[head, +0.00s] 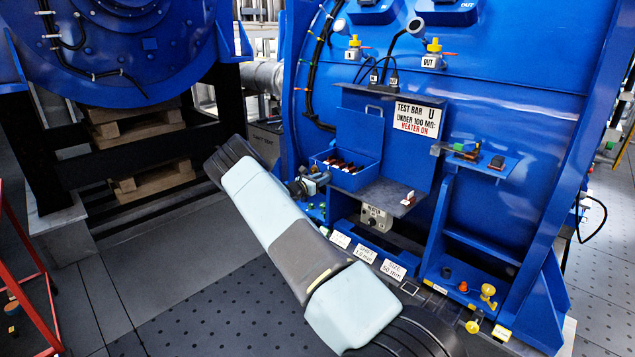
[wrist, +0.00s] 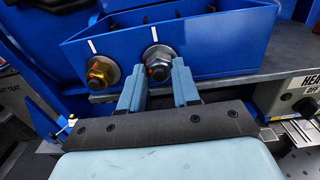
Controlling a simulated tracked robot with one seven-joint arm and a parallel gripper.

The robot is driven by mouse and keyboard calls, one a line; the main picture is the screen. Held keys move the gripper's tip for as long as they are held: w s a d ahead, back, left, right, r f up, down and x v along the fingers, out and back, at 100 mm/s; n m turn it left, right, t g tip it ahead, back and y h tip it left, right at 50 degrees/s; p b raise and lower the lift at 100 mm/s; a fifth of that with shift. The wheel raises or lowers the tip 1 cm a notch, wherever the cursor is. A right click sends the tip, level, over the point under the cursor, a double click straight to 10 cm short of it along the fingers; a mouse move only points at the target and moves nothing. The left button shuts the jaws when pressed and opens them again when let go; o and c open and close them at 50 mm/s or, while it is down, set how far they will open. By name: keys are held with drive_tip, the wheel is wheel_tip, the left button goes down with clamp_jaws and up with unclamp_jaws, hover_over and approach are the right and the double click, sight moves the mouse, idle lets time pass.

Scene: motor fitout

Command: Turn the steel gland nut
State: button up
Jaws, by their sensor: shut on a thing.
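The steel gland nut (wrist: 160,56) is a silvery hex nut with a dark centre and a small red mark, on the front wall of a blue box (wrist: 215,50). My gripper (wrist: 157,82) has its two pale blue fingers on either side of the nut, shut on it. In the head view my gripper (head: 312,183) is at the left side of the blue box (head: 362,177), and the nut cannot be made out there.
A brass-coloured nut (wrist: 102,73) sits close left of the steel one. White lines mark the wall above both. A grey shelf (head: 385,196) runs under the box. A heater switch box (head: 375,216) hangs below it, and a sign (head: 416,117) stands behind.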

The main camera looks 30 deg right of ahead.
drive_tip(key=m, duration=1.2)
drive_tip(key=shift+s+d+f, duration=0.25)
drive_tip(key=shift+s, duration=0.1)
drive_tip(key=o, duration=1.1)
drive_tip(key=shift+w, duration=0.1)
drive_tip(key=shift+c, duration=0.2)
drive_tip(key=shift+a+r, duration=0.15)
drive_tip(key=v, duration=1.3)
drive_tip(key=shift+a, duration=0.4)
